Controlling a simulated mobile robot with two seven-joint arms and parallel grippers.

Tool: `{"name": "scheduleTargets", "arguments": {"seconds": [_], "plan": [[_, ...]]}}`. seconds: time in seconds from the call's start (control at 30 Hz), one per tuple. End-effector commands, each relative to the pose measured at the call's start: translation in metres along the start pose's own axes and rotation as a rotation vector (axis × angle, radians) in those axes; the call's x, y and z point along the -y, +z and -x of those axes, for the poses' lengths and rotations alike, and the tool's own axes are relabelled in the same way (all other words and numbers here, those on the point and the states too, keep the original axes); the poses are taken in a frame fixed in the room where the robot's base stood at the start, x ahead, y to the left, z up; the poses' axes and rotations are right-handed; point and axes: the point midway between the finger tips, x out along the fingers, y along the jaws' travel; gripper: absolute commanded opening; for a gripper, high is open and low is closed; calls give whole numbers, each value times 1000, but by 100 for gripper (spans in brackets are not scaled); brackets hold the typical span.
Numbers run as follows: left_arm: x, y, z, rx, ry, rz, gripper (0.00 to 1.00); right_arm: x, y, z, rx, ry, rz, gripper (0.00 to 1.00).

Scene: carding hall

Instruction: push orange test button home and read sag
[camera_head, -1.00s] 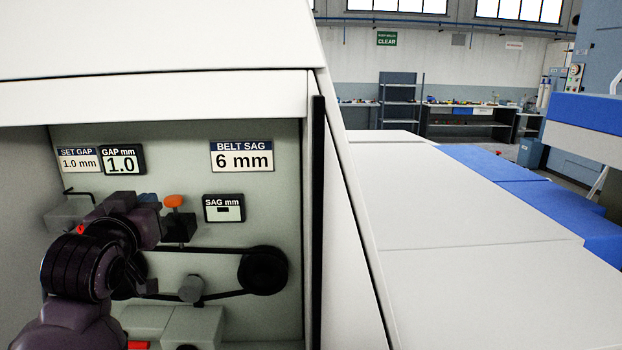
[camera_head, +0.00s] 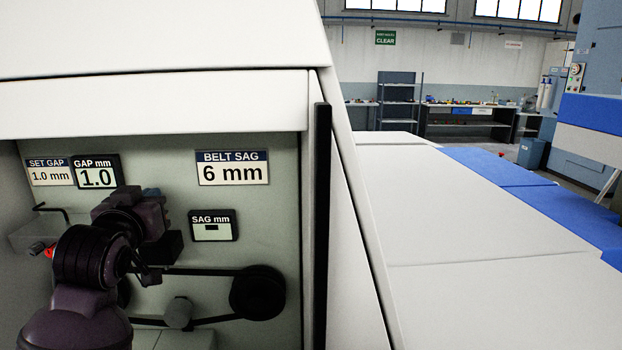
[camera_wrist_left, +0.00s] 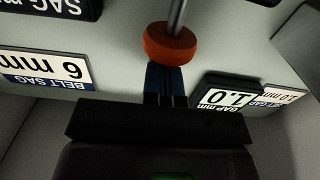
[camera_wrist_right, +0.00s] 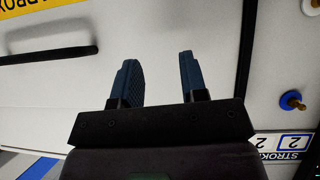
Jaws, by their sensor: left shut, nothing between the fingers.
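The orange test button (camera_wrist_left: 171,45), a round cap on a grey stem, shows in the left wrist view just beyond my left fingertips (camera_wrist_left: 165,70). They look very near it; contact is unclear. My left gripper (camera_head: 151,193) is shut and empty in front of the panel, hiding the button in the head view. The SAG mm display (camera_head: 213,227) shows a dark dash, no number. The BELT SAG plate (camera_head: 233,168) reads 6 mm. The belt pulley (camera_head: 257,292) is below. My right gripper (camera_wrist_right: 161,78) is open and empty, seen only in its wrist view.
The GAP mm display (camera_head: 96,172) reads 1.0, beside a SET GAP plate (camera_head: 50,173) reading 1.0 mm. The recess's dark right edge (camera_head: 322,220) bounds the space. A blue knob (camera_wrist_right: 291,101) is right of my right gripper.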

Motion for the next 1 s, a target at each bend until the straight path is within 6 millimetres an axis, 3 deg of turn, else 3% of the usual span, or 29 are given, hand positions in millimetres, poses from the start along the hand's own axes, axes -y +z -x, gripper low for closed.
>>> {"name": "scheduleTargets", "arguments": {"seconds": [1.0], "plan": [[0, 15, 0, 1, 0, 0, 0, 1, 5, -5, -4, 0, -2, 40]]}}
